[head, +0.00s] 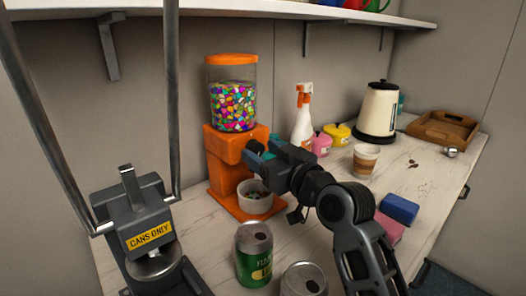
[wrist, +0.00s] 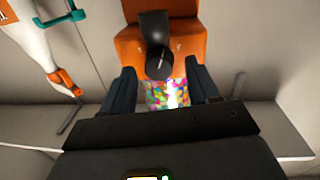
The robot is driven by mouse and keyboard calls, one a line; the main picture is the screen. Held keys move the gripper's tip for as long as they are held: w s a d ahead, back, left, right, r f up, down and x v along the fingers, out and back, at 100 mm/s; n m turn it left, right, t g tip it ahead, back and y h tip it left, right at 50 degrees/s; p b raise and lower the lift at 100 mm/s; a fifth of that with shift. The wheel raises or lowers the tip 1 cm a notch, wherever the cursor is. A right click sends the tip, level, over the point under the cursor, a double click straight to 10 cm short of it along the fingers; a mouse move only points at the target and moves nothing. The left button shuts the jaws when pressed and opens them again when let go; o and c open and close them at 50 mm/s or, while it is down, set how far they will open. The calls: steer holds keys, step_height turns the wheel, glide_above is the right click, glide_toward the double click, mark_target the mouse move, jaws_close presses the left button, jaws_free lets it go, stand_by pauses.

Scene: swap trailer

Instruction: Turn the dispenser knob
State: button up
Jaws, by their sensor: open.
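The dispenser (head: 219,160) has an orange body and lid, and a clear jar of colourful candy. It stands against the back wall. Its dark round knob (wrist: 159,63) shows on the orange front in the wrist view, which looks upside down. My gripper (head: 259,155) is open at the dispenser's front. In the wrist view, the fingers (wrist: 162,76) are spread, one on each side of the knob, with visible gaps. I cannot tell how far their tips reach along it. In the head view my gripper largely hides the knob.
A white bowl (head: 255,203) sits below my gripper. A green can (head: 254,255) and another can (head: 304,281) stand in front. A can crusher (head: 145,228) is at left. A spray bottle (head: 302,120), paper cup (head: 364,161) and kettle (head: 379,108) stand right. A shelf (head: 290,11) runs above.

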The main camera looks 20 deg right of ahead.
steer(key=shift+w, duration=0.15)
steer(key=c, duration=1)
steer(key=m+p, duration=0.2)
steer(key=shift+r+m, duration=0.2)
steer(key=shift+m, duration=0.2)
steer(key=shift+d+m+g+p, duration=0.1)
steer(key=shift+m+g+p, duration=0.3)
steer(key=shift+m+p, duration=1.6)
steer(key=shift+f+m, duration=0.1)
steer(key=shift+m, duration=0.2)
